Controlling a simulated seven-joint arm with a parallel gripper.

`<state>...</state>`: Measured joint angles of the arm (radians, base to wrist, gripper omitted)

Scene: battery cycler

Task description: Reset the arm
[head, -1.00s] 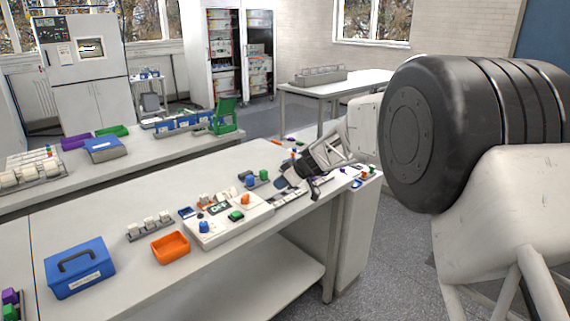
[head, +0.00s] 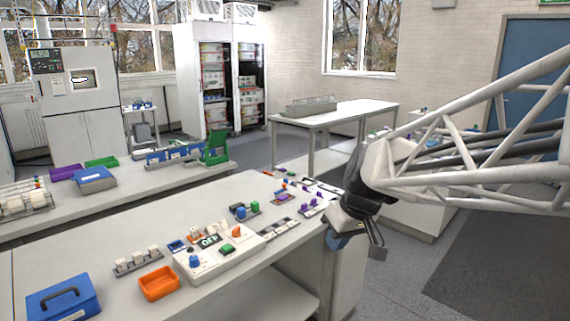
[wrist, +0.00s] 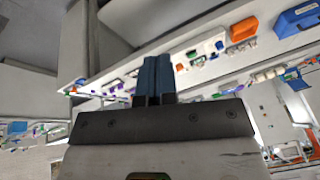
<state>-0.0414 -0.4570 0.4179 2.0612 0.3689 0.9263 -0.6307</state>
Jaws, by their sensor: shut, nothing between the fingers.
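My gripper (head: 337,240) is off the right end of the near bench in the head view, beside the bench edge and below its top. In the wrist view my gripper's two blue fingers (wrist: 154,78) lie side by side, closed with nothing between them. No object touches the fingers in the wrist view. My arm's white truss link runs in from the right of the head view.
The near bench (head: 110,245) bears a white cycler panel (head: 215,262), an orange tray (head: 159,283), a blue box (head: 62,301) and several small parts. A side table (head: 345,112) stands behind. Open floor (head: 480,290) lies at the right.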

